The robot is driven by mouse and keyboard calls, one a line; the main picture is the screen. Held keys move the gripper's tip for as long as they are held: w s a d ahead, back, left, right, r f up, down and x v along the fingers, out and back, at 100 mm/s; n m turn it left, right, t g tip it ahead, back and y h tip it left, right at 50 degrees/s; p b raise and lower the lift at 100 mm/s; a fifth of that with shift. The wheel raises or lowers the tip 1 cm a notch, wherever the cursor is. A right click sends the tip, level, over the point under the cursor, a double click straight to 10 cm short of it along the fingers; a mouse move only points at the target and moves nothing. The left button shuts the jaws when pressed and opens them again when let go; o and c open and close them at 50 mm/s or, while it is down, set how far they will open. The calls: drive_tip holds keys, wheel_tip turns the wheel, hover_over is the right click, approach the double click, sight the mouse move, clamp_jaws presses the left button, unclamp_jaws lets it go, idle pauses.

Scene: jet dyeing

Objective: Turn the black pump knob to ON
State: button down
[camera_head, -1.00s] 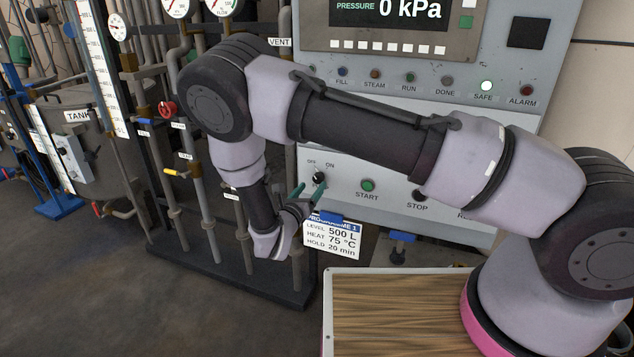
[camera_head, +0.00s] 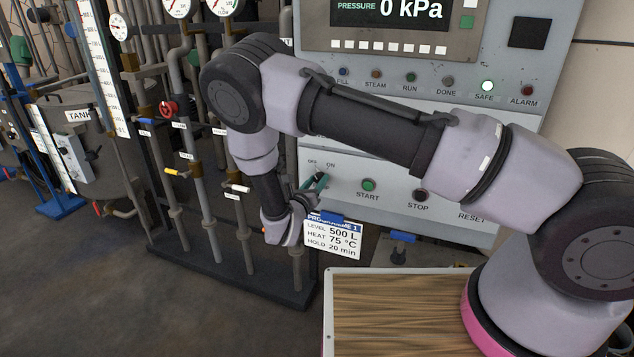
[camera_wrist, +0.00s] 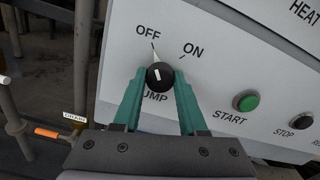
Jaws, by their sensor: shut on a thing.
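The black pump knob (camera_wrist: 158,76) sits on the pale panel (camera_wrist: 220,75) between the OFF and ON labels, with PUMP partly hidden below it. A short white mark on its face lines up roughly with the tick under OFF. My gripper (camera_wrist: 159,80) has its teal fingers shut on the knob, one on each side. In the head view my gripper (camera_head: 316,182) reaches the panel below the small OFF and ON labels, and the fingers largely cover the knob there.
The green START button (camera_wrist: 246,101) and dark STOP button (camera_wrist: 301,121) are to the right of the knob. A programme card (camera_head: 332,238) hangs below. Pipes with a red valve handle (camera_head: 168,108) stand at left. The SAFE lamp (camera_head: 487,86) is lit.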

drive_tip(key=shift+m, duration=0.3)
drive_tip(key=m, duration=1.3)
idle(0.5)
drive_tip(key=shift+f, duration=0.1)
drive_tip(key=shift+c, duration=2.2)
unclamp_jaws()
drive_tip(key=v, duration=1)
drive_tip(key=shift+s, duration=0.4)
